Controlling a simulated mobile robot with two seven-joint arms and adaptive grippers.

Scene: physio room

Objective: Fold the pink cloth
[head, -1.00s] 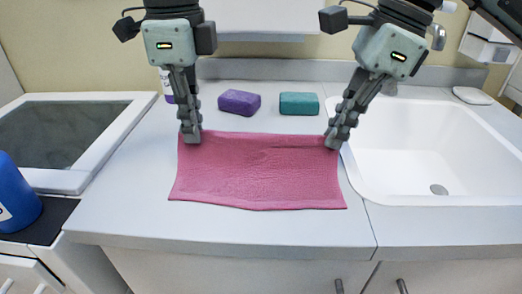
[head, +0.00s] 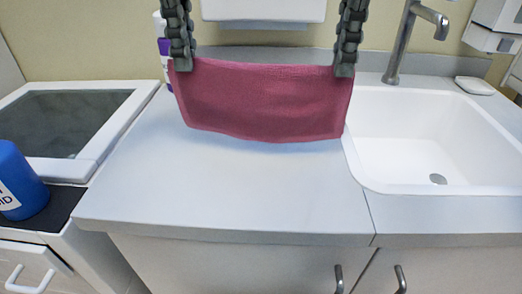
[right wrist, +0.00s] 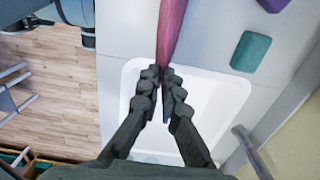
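The pink cloth (head: 262,100) hangs by its two upper corners in the head view, lifted above the counter. My left gripper (head: 183,66) is shut on its upper left corner, and my right gripper (head: 344,70) is shut on its upper right corner. In the right wrist view the cloth (right wrist: 170,30) shows as a narrow strip running up from my right gripper's closed fingertips (right wrist: 164,72). The cloth hides the back of the counter behind it.
The white counter (head: 230,190) is clear in front. A white sink (head: 430,140) with a tap (head: 392,60) lies right. A teal block (right wrist: 251,51) and part of a purple block (right wrist: 272,4) show in the right wrist view. A blue bottle (head: 18,180) stands left.

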